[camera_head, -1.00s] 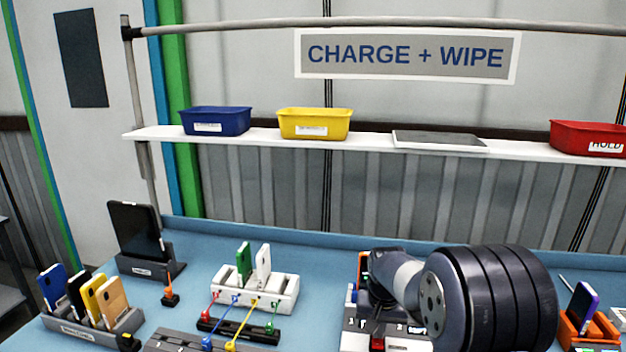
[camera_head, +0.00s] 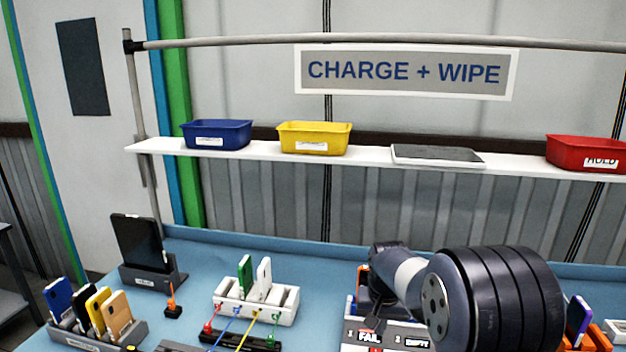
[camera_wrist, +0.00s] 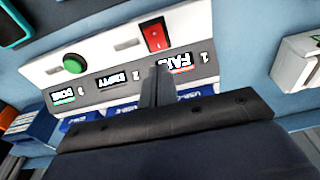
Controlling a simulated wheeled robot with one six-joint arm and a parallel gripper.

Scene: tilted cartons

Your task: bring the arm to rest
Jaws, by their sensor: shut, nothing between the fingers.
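My gripper (camera_wrist: 158,85) shows in the wrist view, its fingers together and empty. It hangs over a white and grey charging station (camera_wrist: 110,62) with a green button (camera_wrist: 75,63), a red switch (camera_wrist: 155,37) and small displays. The displays seem to read FAIL, EMPTY and DONE. In the head view my dark arm stands at the right, in front of the station, whose FAIL display (camera_head: 369,337) shows below it. The arm hides much of the station there, and the gripper is hard to make out.
A white rack (camera_head: 256,303) with a green and a white device stands left of the arm. A tablet in a dock (camera_head: 139,242) and a phone holder (camera_head: 122,334) are farther left. An orange stand (camera_head: 598,338) is close on the arm's right. Bins sit on the shelf (camera_head: 370,157) above.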

